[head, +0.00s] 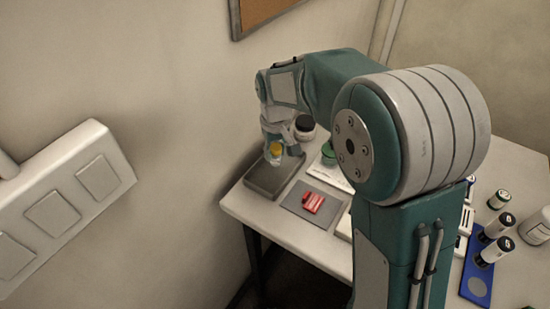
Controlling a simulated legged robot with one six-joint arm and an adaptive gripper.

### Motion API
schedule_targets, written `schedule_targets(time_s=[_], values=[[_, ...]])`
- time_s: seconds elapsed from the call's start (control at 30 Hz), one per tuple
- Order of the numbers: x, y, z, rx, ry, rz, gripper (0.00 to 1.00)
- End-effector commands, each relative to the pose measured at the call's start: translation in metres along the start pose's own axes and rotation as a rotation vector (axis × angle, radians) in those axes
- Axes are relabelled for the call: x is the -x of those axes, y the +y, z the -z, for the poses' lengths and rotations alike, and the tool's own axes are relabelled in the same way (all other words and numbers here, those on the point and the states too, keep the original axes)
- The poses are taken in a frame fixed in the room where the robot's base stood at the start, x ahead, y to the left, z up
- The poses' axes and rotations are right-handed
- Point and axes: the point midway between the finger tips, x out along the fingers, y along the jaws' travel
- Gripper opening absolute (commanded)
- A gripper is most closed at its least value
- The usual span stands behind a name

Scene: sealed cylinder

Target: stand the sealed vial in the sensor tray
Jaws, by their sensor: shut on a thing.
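A small vial with a yellow cap (276,149) is held at the end of my arm; its pale lower part is small and hard to make out. My gripper (277,146) is shut on it, and the fingers are only partly visible. The vial is over the back part of a grey tray (262,187) at the table's left corner, which looks like the sensor tray. I cannot tell whether the vial's base touches the tray floor.
A dark-lidded jar (304,123) stands behind the tray. A green-lidded jar (328,154) and a red object (313,203) on a grey mat (296,199) are to the right. A blue rack (474,287) and several dark-capped vials stand far right. A wall is behind.

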Motion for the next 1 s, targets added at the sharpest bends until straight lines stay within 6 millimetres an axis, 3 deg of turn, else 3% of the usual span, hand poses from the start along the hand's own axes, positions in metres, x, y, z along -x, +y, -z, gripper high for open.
schedule_targets(time_s=[0.23,0.57,0.6,0.67,1.0], values=[[-0.033,0.001,0.003,0.000,-0.003,0.001,0.00],[-0.036,0.001,0.003,0.000,-0.001,0.000,0.00],[-0.036,0.001,0.003,0.000,-0.001,0.000,0.56],[-0.036,0.001,0.003,0.000,-0.001,0.000,0.78],[-0.036,0.001,0.003,0.000,-0.001,0.000,0.78]])
